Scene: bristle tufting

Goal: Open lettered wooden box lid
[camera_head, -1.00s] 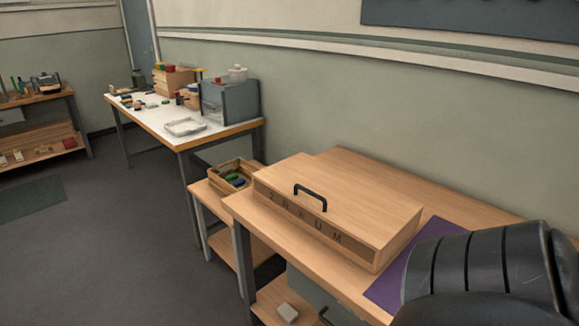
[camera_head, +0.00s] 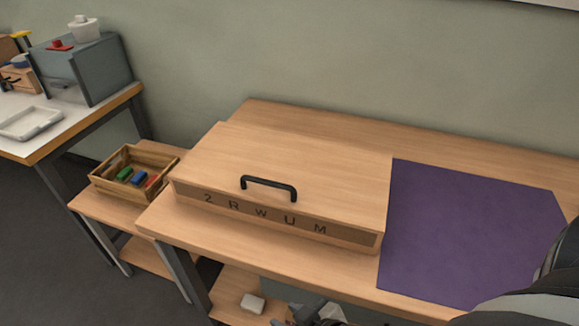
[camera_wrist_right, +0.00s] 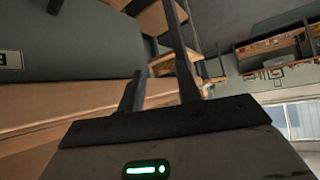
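The wooden box (camera_head: 190,196) sits on the wooden bench, with dark letters reading roughly "2 R W U M" along its front strip. Its flat lid (camera_head: 300,165) is closed and carries a black bar handle (camera_head: 268,183) near the front edge. My right gripper (camera_head: 312,313) shows only partly at the bottom edge of the head view, below and in front of the box, apart from the handle. In the right wrist view its two dark fingers (camera_wrist_right: 155,50) stand apart with nothing between them. My left gripper is not in view.
A purple mat (camera_head: 465,230) lies on the bench (camera_head: 330,270) right of the box. A wooden crate (camera_head: 110,187) with coloured blocks stands on a lower stand at left. A white block (camera_head: 252,303) lies on the shelf below. A white-topped table (camera_head: 75,120) stands at far left.

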